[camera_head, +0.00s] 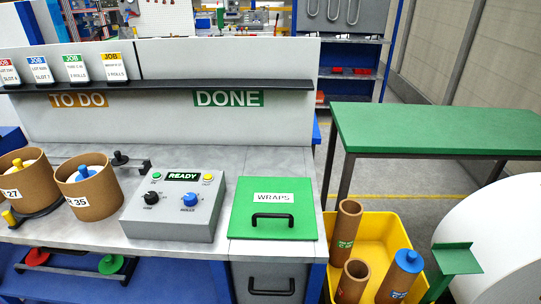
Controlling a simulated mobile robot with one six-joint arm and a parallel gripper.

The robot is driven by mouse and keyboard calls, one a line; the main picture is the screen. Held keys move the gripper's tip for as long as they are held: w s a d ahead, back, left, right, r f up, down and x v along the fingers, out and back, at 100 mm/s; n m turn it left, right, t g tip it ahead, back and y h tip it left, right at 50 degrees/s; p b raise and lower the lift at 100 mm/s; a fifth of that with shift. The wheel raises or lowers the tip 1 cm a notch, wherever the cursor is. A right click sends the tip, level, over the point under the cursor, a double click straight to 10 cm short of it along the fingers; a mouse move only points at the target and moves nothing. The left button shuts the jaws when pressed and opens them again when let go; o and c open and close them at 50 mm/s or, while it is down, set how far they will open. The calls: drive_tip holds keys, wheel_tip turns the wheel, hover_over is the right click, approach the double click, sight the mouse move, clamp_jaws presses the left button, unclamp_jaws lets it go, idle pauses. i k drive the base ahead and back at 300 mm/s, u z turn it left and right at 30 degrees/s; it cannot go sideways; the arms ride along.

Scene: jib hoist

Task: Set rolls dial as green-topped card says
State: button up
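The control box (172,225) is grey and sits on the bench, with a READY display on top. The rolls dial (190,199) is a blue knob at the box's right, labelled ROLLS. Its pointer setting is too small to read. The green-topped card (75,69) stands on the black shelf (190,77), third from the left. Its bottom line reads ROLLS, with a digit before it that is too small to be sure of. My gripper is not in view.
A black knob (151,198), a green button (156,175) and a yellow button (208,177) share the box. Brown tubs (88,190) stand left of it. The green WRAPS lid (274,210) lies right. A yellow bin (372,235) holds brown tubes.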

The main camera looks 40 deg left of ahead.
sight(190, 199)
drive_tip(key=u, duration=2.5)
drive_tip(key=k, duration=0.85)
drive_tip(key=z, duration=0.05)
drive_tip(key=i, duration=0.85)
drive_tip(key=u, duration=0.05)
